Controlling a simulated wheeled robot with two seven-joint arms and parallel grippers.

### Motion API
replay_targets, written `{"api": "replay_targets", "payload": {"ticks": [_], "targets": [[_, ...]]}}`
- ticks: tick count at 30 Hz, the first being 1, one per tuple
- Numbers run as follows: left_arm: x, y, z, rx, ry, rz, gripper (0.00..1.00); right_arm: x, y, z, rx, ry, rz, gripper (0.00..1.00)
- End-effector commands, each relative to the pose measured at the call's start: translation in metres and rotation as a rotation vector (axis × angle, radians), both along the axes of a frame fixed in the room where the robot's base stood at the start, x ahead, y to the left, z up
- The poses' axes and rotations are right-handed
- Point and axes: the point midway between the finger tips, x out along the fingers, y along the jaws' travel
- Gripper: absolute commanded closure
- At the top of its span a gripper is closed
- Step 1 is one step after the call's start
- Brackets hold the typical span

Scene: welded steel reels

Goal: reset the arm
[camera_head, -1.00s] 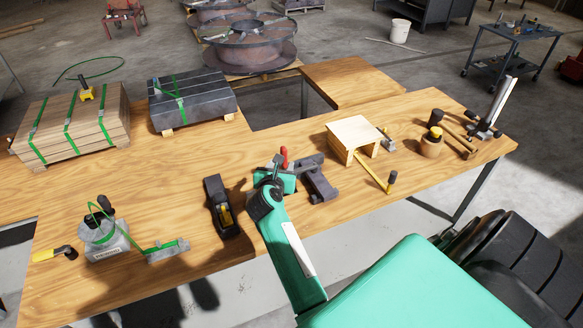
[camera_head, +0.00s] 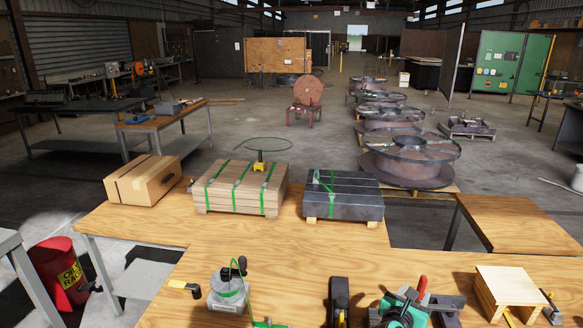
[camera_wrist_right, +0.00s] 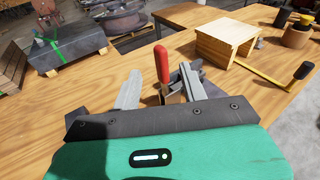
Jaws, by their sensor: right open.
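My right gripper (camera_head: 405,302) shows at the bottom of the head view, green and dark, over the wooden bench (camera_head: 290,258). In the right wrist view my right gripper (camera_wrist_right: 160,78) has its two grey fingers spread apart. A red handle (camera_wrist_right: 162,62) stands upright in the gap between them in that picture; I cannot tell whether the fingers touch it. The red handle also shows in the head view (camera_head: 422,286), with dark metal parts beside it. My left gripper is in neither view.
A small wooden stand (camera_head: 508,286) is to the right. Strapped planks (camera_head: 240,190) and strapped dark blocks (camera_head: 343,197) lie at the back of the bench, beside a cardboard box (camera_head: 143,181). A strapping device (camera_head: 228,291) stands left of my gripper. The bench middle is clear.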

Motion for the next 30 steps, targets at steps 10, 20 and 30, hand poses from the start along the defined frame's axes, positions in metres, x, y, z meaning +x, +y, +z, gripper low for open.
{"api": "replay_targets", "payload": {"ticks": [10, 20, 30], "targets": [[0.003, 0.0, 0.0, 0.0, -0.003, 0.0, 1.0, -0.03, 0.073, 0.089, -0.947, 0.019, 0.413, 0.57], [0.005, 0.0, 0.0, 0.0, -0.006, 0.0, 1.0, -0.099, 0.191, 0.052, -1.857, 0.218, 0.926, 0.57], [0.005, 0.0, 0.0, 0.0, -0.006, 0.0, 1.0, -0.22, 0.209, -0.054, -2.555, 0.572, 1.589, 0.57]]}}
